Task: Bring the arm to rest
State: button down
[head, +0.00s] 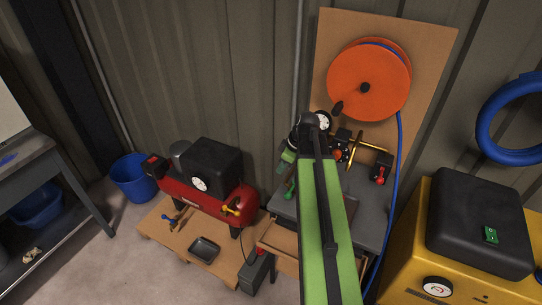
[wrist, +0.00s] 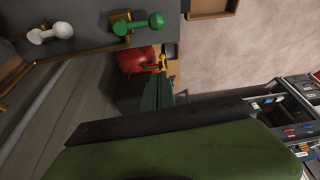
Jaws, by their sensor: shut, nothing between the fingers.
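My arm (head: 328,225) shows in the head view as a long green link with a dark strip, reaching from the bottom edge up over the grey bench (head: 372,208). It is bent near its top, in front of the wall panel. My gripper (wrist: 160,82) shows in the wrist view as narrow dark green fingers, shut and empty. Behind the fingers is the red tank of the compressor (wrist: 138,58), with no visible contact.
A brass pipe with green (wrist: 140,24) and white (wrist: 50,32) handles lies close by. An orange hose reel (head: 345,85) hangs behind the arm. The red compressor (head: 190,190) stands left, a yellow machine (head: 405,280) right. Open floor (head: 110,250) lies at left.

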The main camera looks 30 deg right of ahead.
jog(key=shift+w+f, duration=0.1)
jog(key=w+a+n+g, duration=0.2)
jog(key=a+n, duration=0.1)
jog(key=a, duration=2)
jog(key=s+a+f+m+g+h, duration=0.1)
jog(key=s+a+m+h, duration=0.1)
jog(key=s+m, duration=0.4)
jog(key=a+m, duration=0.1)
jog(key=m, duration=0.3)
jog(key=shift+s+a+f+m, duration=0.2)
jog(key=shift+s+a+m, duration=0.1)
jog(key=shift+a, duration=0.1)
